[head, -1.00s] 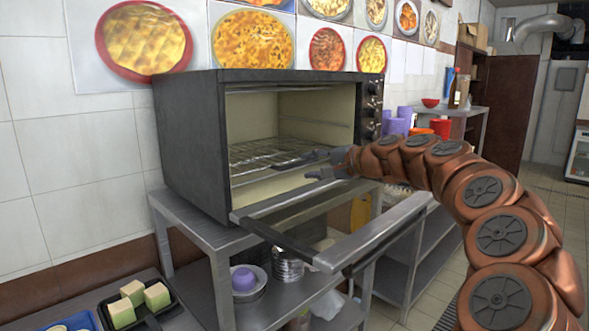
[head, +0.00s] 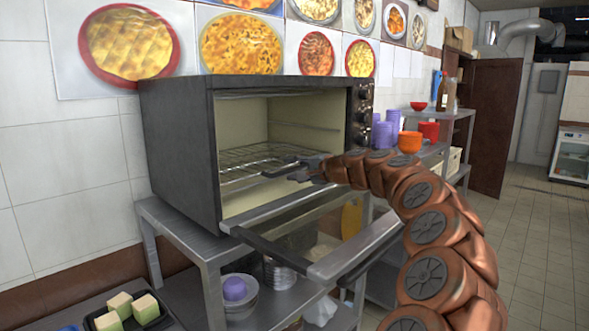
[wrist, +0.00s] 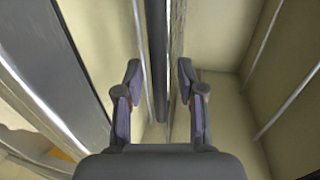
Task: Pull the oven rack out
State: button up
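The black oven (head: 180,150) stands with its door (head: 330,245) folded down and open. The wire rack (head: 243,160) lies level inside the cavity. My gripper (head: 285,168) reaches in from the right over the lowered door, at the rack's front right part. In the wrist view my gripper (wrist: 157,90) has its two fingers apart. A dark bar (wrist: 157,50) and a thin greyish strip, seemingly the rack edge-on, run between the fingers. I see no finger closed on them. The exact depth of the fingers relative to the rack is unclear.
The oven stands on a grey metal table (head: 205,245) with bowls on its lower shelf. A tray with green-and-white blocks (head: 130,310) is at the lower left. Purple cups (head: 383,132) and an orange cup (head: 410,142) stand right of the oven. Open floor lies at the right.

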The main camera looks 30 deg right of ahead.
grip_shut()
dwell(0.3)
dwell(0.4)
